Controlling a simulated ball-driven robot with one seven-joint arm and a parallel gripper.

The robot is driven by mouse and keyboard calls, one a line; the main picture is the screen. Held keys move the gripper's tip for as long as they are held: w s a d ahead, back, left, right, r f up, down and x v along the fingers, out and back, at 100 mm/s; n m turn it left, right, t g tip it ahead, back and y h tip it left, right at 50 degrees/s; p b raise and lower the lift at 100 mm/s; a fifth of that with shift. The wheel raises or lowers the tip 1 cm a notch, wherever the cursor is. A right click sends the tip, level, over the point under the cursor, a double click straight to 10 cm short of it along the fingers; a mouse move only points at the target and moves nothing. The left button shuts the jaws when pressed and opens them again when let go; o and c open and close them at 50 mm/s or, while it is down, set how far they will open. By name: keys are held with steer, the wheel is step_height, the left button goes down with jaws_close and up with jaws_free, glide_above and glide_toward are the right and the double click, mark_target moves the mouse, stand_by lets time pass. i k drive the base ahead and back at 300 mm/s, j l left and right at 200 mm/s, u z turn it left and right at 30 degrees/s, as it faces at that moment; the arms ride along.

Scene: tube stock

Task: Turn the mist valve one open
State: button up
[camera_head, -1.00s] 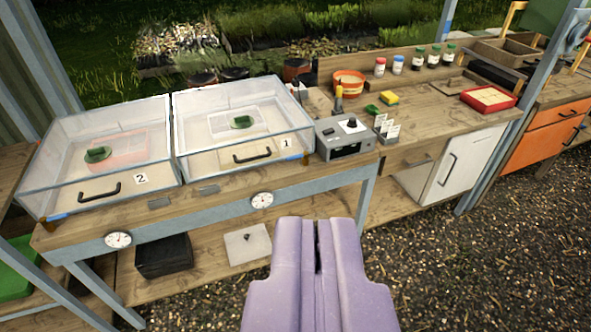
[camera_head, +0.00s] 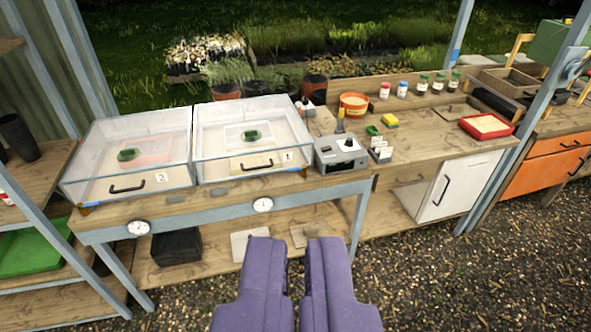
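My gripper (camera_head: 297,262) is at the bottom middle of the view, in front of the bench and away from everything on it. Its two purple fingers stand apart with nothing between them. Two clear propagator boxes stand on the bench, the right one (camera_head: 255,170) labelled 1 and the left one (camera_head: 125,180) labelled 2. A grey control box (camera_head: 340,155) with a black knob stands right of box 1.
Two round dials (camera_head: 263,205) sit on the bench's front rail. A sponge (camera_head: 389,120), a red tray (camera_head: 487,127) and several jars stand to the right. A shelf post (camera_head: 50,230) rises at the left. Gravel ground (camera_head: 470,280) is open at the lower right.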

mark_target(303, 168)
steer(key=i+j, duration=0.1)
steer(key=i, duration=0.8)
steer(key=i+j, duration=0.1)
steer(key=i, duration=0.85)
steer(key=i+z, duration=0.1)
steer(key=i, duration=0.8)
